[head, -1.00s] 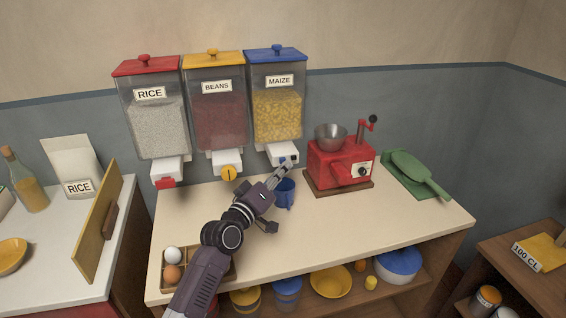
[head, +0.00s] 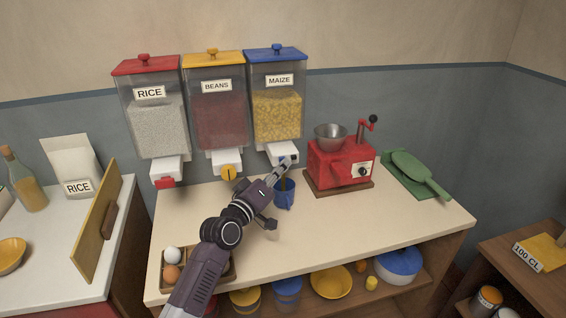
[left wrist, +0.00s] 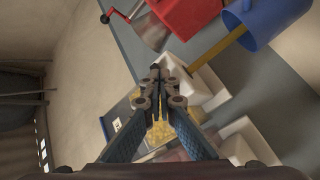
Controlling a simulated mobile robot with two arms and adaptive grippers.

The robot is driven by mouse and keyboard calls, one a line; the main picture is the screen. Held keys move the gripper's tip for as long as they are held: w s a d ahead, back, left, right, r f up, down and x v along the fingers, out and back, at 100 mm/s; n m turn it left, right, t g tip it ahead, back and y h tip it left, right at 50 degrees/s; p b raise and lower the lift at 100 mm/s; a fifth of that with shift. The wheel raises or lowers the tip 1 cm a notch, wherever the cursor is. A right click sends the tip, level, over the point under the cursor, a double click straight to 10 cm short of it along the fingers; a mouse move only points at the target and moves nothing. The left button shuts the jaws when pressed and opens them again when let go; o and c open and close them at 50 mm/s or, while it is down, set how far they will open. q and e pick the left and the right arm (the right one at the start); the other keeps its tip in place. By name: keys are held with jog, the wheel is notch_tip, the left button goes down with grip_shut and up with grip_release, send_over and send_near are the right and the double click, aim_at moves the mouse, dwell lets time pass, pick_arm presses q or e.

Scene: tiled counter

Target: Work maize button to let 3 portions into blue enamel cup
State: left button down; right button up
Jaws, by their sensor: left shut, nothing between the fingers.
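The maize dispenser (head: 277,112) has a blue lid and a clear bin of yellow kernels. Its white spout (head: 279,150) has a small dark button (head: 294,157) at the front right. My left gripper (head: 289,162) is shut and empty, its fingertips at this button; contact is hard to see. The blue enamel cup (head: 284,196) stands upright on the counter under the spout. In the left wrist view, a yellow stream (left wrist: 224,46) runs from the spout (left wrist: 199,86) into the cup (left wrist: 264,20). The cup's contents are hidden. My right gripper is out of view.
The rice (head: 155,118) and beans (head: 217,117) dispensers hang to the left. An egg tray (head: 222,272) is at the counter's front left. The front right counter is clear.

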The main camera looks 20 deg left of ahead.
pick_arm(q)
jog(key=shift+s, duration=0.1)
dwell(0.3)
jog(key=shift+s+d+p, duration=0.5)
jog(key=shift+s+p, duration=0.2)
jog(key=s+d+p, duration=0.1)
jog(key=s, duration=0.1)
jog(key=s+d+p, duration=0.1)
jog(key=s+p, duration=0.1)
jog(key=shift+d, duration=0.4)
jog(key=shift+s, duration=0.1)
dwell(1.6)
jog(key=s+d, duration=0.2)
jog(key=s, duration=0.1)
